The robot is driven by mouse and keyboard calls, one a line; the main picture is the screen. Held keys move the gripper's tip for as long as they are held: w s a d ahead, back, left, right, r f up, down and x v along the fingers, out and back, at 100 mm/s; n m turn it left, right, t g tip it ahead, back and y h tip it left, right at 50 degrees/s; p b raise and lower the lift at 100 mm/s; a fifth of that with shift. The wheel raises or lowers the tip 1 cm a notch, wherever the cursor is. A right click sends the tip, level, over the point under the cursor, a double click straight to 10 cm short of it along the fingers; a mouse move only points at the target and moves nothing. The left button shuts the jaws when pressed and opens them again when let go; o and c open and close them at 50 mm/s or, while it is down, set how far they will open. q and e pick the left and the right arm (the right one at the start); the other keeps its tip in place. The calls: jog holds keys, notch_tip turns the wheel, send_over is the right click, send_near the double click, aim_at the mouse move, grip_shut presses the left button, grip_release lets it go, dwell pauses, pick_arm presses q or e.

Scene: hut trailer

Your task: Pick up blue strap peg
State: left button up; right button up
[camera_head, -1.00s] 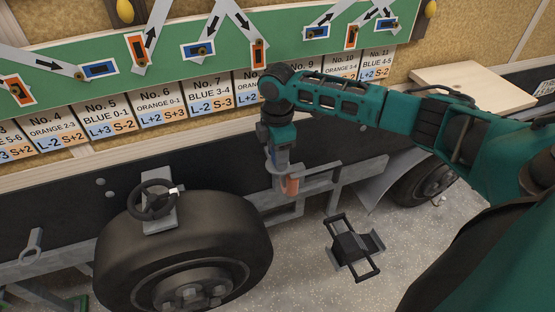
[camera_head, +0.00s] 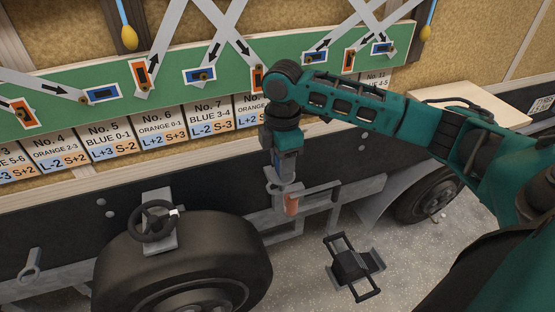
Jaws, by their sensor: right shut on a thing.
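My right gripper (camera_head: 280,183) points down beside the trailer's grey side frame, above and left of an orange cylinder (camera_head: 291,205). It is shut on a small bluish piece (camera_head: 285,168), which looks like the blue strap peg. The fingers and my wrist hide most of it, so its shape and lower end are unclear. The orange cylinder sits at the frame, close to the fingertips; I cannot tell if they touch. My left gripper is not in view.
A black wheel (camera_head: 185,262) with a small handwheel (camera_head: 155,221) stands left of my right gripper. A black-and-grey two-bar object (camera_head: 352,265) is on the floor to the right. The green board (camera_head: 215,88) with arrowed straps and numbered cards spans the wall behind.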

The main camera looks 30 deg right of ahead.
jog(key=s+a, duration=0.3)
jog(key=s, duration=1.3)
jog(key=shift+a, duration=0.4)
